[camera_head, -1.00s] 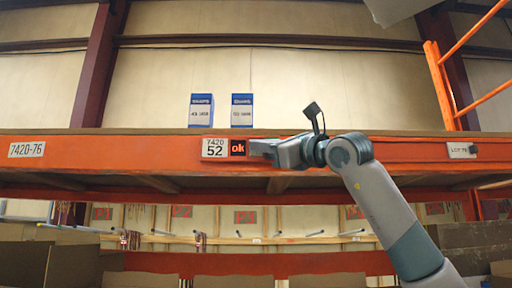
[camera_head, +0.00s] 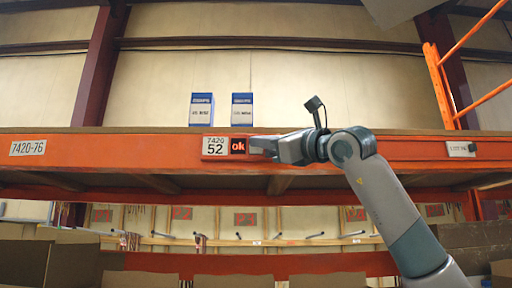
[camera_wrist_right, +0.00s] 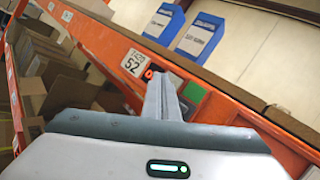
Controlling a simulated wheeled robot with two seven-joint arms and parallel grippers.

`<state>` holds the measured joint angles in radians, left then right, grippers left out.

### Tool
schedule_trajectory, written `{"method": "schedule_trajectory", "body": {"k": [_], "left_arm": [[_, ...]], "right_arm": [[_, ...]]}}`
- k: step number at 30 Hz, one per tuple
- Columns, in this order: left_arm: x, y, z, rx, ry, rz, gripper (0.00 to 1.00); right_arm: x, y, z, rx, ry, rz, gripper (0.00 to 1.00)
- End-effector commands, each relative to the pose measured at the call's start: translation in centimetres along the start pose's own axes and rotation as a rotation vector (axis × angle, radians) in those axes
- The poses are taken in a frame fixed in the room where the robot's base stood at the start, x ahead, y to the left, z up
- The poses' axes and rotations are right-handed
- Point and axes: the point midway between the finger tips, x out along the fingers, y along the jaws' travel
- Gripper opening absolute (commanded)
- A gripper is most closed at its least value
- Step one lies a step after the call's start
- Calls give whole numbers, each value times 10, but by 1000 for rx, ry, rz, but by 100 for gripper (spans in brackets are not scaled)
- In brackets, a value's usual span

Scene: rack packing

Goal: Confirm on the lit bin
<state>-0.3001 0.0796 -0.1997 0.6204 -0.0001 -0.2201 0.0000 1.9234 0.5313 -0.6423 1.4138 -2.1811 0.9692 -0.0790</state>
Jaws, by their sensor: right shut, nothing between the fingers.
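The lit display (camera_head: 238,146) on the orange rack beam reads "ok" in red on black. It sits just right of the white location label (camera_head: 215,146) marked 7420 52. My right gripper (camera_head: 254,145) is shut and empty, with its fingertips at the display's right edge. In the right wrist view the shut fingers (camera_wrist_right: 160,84) partly cover the display (camera_wrist_right: 150,74), and a green button (camera_wrist_right: 193,92) shows just right of them. I cannot tell whether the fingertips touch the button. My left gripper is not in view.
Two blue and white boxes (camera_head: 201,109) (camera_head: 242,109) stand on the shelf above the display. The orange beam (camera_head: 120,147) runs across the view, with label 7420-76 (camera_head: 27,147) at left. Cardboard boxes (camera_head: 75,265) fill the lower level. Space above the shelf at right is clear.

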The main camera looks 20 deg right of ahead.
Motion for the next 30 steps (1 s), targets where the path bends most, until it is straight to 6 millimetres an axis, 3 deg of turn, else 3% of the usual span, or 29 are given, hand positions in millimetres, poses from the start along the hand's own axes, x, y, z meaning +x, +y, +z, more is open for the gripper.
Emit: {"method": "schedule_trajectory", "body": {"k": [8,22,30], "left_arm": [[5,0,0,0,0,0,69],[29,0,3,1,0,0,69],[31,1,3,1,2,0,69]], "right_arm": [[-4,3,1,-1,0,1,0],[-30,23,20,-1,-1,1,0],[-35,26,25,0,0,0,0]]}}
